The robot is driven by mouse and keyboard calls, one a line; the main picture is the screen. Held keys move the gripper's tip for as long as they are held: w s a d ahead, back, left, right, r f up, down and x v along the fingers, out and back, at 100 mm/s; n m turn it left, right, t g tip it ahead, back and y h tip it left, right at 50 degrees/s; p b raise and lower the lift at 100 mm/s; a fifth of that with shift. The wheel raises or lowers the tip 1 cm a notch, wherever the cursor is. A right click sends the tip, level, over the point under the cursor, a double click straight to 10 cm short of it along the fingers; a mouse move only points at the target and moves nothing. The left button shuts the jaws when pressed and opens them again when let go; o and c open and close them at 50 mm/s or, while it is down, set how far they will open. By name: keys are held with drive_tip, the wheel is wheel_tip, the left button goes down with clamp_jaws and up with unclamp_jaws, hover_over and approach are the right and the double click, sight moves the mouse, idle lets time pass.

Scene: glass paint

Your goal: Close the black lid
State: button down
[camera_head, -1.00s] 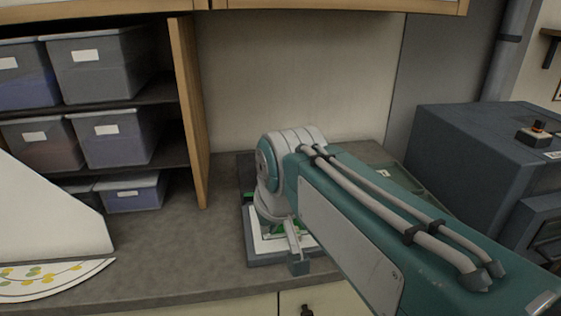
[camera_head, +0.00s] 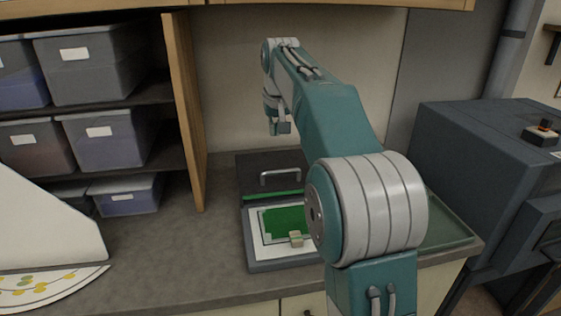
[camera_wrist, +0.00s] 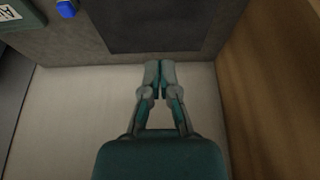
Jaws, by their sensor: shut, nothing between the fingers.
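The black lid (camera_head: 252,178) stands open at the back of a low box on the counter, with a silver handle (camera_head: 280,174) on its front face. The dark base (camera_head: 262,266) lies in front of it, holding a white-bordered green panel (camera_head: 284,222). My gripper (camera_head: 279,131) hangs above and behind the lid, pointing down, apart from it. In the wrist view my gripper (camera_wrist: 160,66) is shut and empty, its tips near the edge of the dark lid (camera_wrist: 155,24). My arm hides the base's right part.
A small beige block (camera_head: 296,239) sits on the panel's front edge. A wooden divider (camera_head: 185,110) and shelved bins (camera_head: 105,138) stand left. The pale wall (camera_head: 230,80) is close behind my gripper.

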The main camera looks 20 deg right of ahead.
drive_tip(key=w+d, duration=0.2)
hover_over(277, 176)
drive_tip(key=w, duration=0.2)
drive_tip(key=f, duration=0.9)
drive_tip(key=shift+d+f, duration=0.25)
drive_tip(key=shift+f, duration=0.1)
drive_tip(key=shift+s+f, duration=0.1)
drive_tip(key=shift+f, duration=0.15)
drive_tip(key=shift+s+a+f, duration=0.15)
drive_tip(key=shift+s+a, duration=0.05)
drive_tip(key=shift+s, duration=0.7)
drive_tip(key=shift+s+a+f, duration=0.15)
drive_tip(key=shift+s+a, duration=0.05)
drive_tip(key=shift+s, duration=0.65)
